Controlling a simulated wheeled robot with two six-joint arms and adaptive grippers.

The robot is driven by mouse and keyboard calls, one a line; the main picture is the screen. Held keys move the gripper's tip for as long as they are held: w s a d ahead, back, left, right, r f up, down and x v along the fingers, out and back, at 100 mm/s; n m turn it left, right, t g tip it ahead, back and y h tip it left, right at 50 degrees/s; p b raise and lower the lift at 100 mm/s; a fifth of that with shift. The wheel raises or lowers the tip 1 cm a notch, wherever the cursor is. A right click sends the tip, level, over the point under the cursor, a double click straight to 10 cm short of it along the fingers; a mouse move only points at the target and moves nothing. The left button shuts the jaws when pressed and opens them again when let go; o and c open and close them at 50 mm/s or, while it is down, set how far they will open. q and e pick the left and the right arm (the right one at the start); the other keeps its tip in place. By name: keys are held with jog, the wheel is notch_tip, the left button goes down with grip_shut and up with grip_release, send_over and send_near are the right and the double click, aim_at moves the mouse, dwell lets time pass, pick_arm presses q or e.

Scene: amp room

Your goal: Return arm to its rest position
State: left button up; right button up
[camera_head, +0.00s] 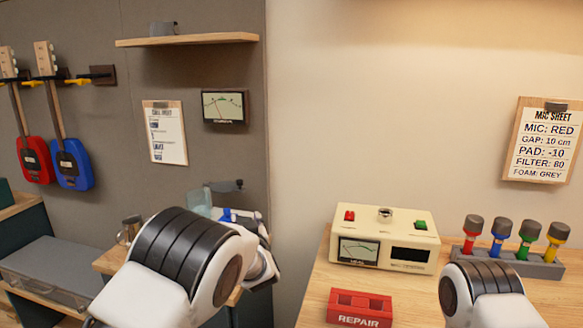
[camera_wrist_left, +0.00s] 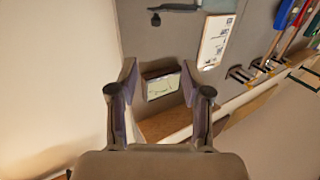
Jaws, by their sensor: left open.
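My left arm (camera_head: 190,262) reaches up from the lower left in the head view. Its gripper (camera_head: 246,216) is partly hidden behind the wrist, in front of the grey wall. In the left wrist view the left gripper (camera_wrist_left: 158,72) is open, its two fingers apart with nothing held. A wall meter (camera_wrist_left: 162,86) shows beyond the gap between them. My right arm (camera_head: 485,292) shows only as a link at the lower right of the head view; its gripper is out of view.
A cream meter box (camera_head: 385,217), a red REPAIR block (camera_head: 359,308) and a grey rack (camera_head: 545,268) of coloured microphones stand on the right bench. A wooden shelf (camera_head: 187,40) and red and blue guitars (camera_head: 72,165) are on the left wall. A metal mug (camera_head: 129,230) stands beside my left arm.

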pick_arm(q)
jog(key=s+a+f+g, duration=0.2)
jog(key=s+a+f, duration=0.15)
jog(key=f, duration=0.45)
jog(key=s+a+f+g, duration=0.2)
jog(key=s+a+f, duration=0.1)
jog(key=a+f, duration=0.3)
jog(key=s+a+f+g, duration=0.1)
jog(key=s+a+f, duration=0.2)
jog(key=f, duration=0.6)
jog(key=s+a+f+m+g, duration=0.2)
jog(key=s+a+f+g, duration=0.2)
jog(key=s+f, duration=0.65)
jog(key=s+f+g+h, duration=0.1)
jog(key=s+f+g, duration=0.1)
jog(key=s, duration=0.6)
jog(key=s+f+g+h, duration=0.1)
jog(key=s+f, duration=0.2)
jog(key=s, duration=0.4)
jog(key=s+d+g+h, duration=0.1)
jog(key=s+g, duration=0.1)
jog(key=s, duration=0.7)
jog(key=s+d+r+g+h, duration=0.1)
jog(key=s+d+g, duration=0.1)
jog(key=s, duration=0.8)
jog(key=shift+r+m+g+h, duration=0.3)
jog(key=shift+g+h, duration=0.1)
jog(key=shift+g, duration=0.2)
